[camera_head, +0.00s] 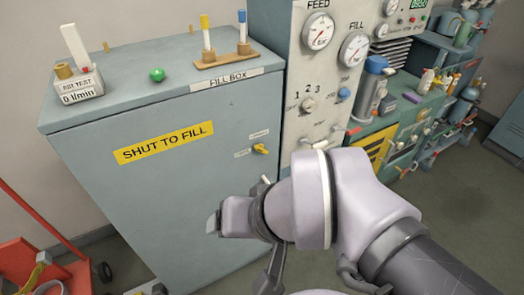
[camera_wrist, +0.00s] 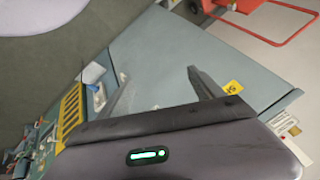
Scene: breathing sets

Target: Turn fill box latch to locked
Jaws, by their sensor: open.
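The fill box (camera_head: 95,195) is a tall blue-grey cabinet with a yellow "SHUT TO FILL" label; its front is closed. Its latch (camera_head: 260,149) is a small yellow knob at the upper right of the front, between two small white labels too small to read. In the wrist view my gripper (camera_wrist: 157,72) is open and empty, fingers apart over the blue-grey fill box surface (camera_wrist: 170,45). I cannot make out the latch there. In the head view my wrist is in front of the box, below the latch and apart from it; the fingers are largely hidden.
A flow tester (camera_head: 80,85), a green knob (camera_head: 157,74) and a tube rack (camera_head: 225,58) are on the box top. A gauge panel (camera_head: 300,75) stands at its right, then a cluttered green bench (camera_head: 375,127). A red cart (camera_head: 70,277) is at lower left.

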